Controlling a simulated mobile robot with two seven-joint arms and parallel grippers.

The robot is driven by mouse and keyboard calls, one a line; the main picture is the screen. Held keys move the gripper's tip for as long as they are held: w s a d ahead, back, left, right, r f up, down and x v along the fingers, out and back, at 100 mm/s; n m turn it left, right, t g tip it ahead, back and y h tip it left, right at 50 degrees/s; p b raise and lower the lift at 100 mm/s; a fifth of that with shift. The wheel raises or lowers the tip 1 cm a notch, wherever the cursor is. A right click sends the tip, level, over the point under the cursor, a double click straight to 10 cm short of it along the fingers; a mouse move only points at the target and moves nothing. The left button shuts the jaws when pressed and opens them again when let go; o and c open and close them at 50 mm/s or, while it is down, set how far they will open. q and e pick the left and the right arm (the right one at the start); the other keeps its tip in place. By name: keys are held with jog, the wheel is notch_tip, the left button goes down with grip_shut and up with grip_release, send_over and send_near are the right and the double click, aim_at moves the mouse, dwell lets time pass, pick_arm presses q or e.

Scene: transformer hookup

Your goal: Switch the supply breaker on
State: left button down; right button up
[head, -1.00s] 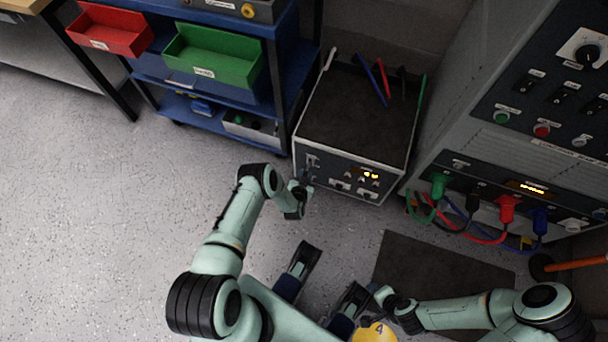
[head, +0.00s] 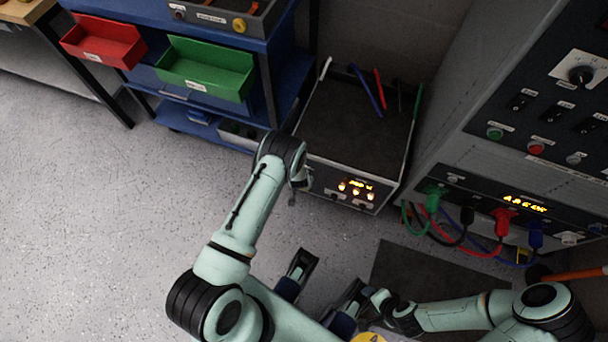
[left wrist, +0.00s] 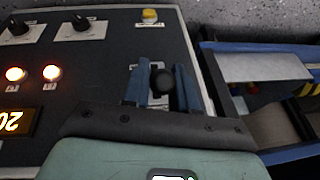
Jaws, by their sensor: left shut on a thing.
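The supply breaker shows as a black-knobbed lever (left wrist: 162,82) on the dark panel in the left wrist view; its label is not readable. My left gripper (left wrist: 160,92) has its blue fingers on both sides of this lever and is shut on it. In the head view my left gripper (head: 301,180) is at the left end of the front of the grey unit (head: 325,182), and my arm hides the lever there. Lamps (left wrist: 50,72) and a display (left wrist: 16,122) glow on the panel. My right gripper (head: 374,300) is low, away from the unit; its fingers are unclear.
A tall cabinet (head: 450,120) stands at right, with green, black, red and blue plugs (head: 502,220) and a lit display (head: 525,204). A blue shelf (head: 270,35) with red (head: 103,42) and green bins (head: 203,70) stands at left. The floor (head: 120,210) at left is clear.

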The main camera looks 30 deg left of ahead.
pick_arm(q)
jog(key=shift+w+r, duration=0.15)
jog(key=shift+w, duration=0.1)
pick_arm(e)
jog(key=shift+w+a+r, duration=0.15)
jog(key=shift+w, duration=0.05)
jog(key=shift+s, duration=0.1)
pick_arm(q)
jog(key=c, duration=1)
grip_release()
jog(key=shift+s, duration=0.1)
jog(key=p+v, duration=0.2)
jog(key=v, duration=0.3)
jog(key=shift+r, duration=0.2)
jog(key=p+v, duration=0.1)
jog(key=v, duration=0.7)
jog(key=shift+p, duration=0.4)
pick_arm(e)
jog(key=shift+g, duration=0.7)
jog(key=s+r, duration=0.1)
jog(key=r, duration=0.1)
jog(key=s+a+r, duration=0.1)
jog(key=s, duration=0.1)
jog(key=shift+s+a+r, duration=0.1)
jog(key=shift+r, duration=0.3)
